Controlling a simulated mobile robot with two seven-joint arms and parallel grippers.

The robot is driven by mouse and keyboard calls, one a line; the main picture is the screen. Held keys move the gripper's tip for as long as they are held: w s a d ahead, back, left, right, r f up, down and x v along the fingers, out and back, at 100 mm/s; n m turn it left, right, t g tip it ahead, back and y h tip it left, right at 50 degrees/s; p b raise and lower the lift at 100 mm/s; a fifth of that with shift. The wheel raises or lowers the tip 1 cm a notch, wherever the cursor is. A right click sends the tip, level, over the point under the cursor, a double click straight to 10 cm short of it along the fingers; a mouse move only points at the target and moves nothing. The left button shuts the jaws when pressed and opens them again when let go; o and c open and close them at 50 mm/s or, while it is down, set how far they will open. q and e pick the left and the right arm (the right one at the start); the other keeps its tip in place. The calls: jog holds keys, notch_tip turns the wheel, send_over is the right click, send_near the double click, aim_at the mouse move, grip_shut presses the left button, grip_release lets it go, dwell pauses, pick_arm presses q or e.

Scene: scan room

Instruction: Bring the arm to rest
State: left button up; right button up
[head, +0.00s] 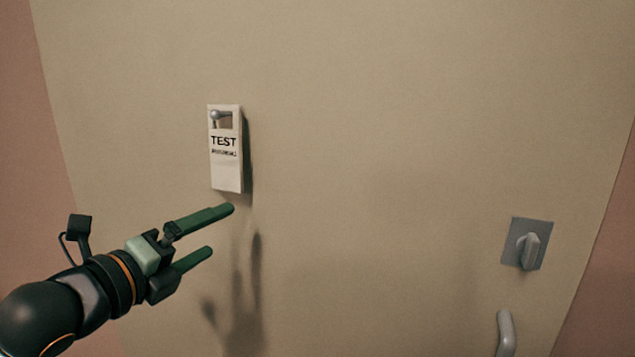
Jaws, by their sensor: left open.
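My left gripper (222,230) comes in from the lower left of the head view. Its two green fingers are apart and nothing is between them. A white sign (226,170) reading "TEST" hangs on a grey peg (215,116) on the beige panel. The gripper is below the sign and apart from it in the picture. The smaller line of text on the sign is too small to read. My right gripper does not show.
The beige panel (380,120) fills most of the view. At its right are a grey plate with a turn knob (529,250) and a grey handle (506,332) below it. Pinkish wall (20,130) shows at both sides. The panel's middle is bare.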

pick_arm(q)
notch_tip(320, 180, down, 29)
jog(key=s+n+g+y, duration=0.2)
jog(key=n, duration=1.4)
jog(key=s+f+n+g+y, duration=0.2)
jog(key=s+f+n, duration=0.9)
jog(key=s+f, duration=0.9)
jog(key=shift+s+a+f+g+y, duration=0.15)
jog(key=shift+a+f+g+y, duration=0.15)
jog(key=shift+f+g, duration=0.6)
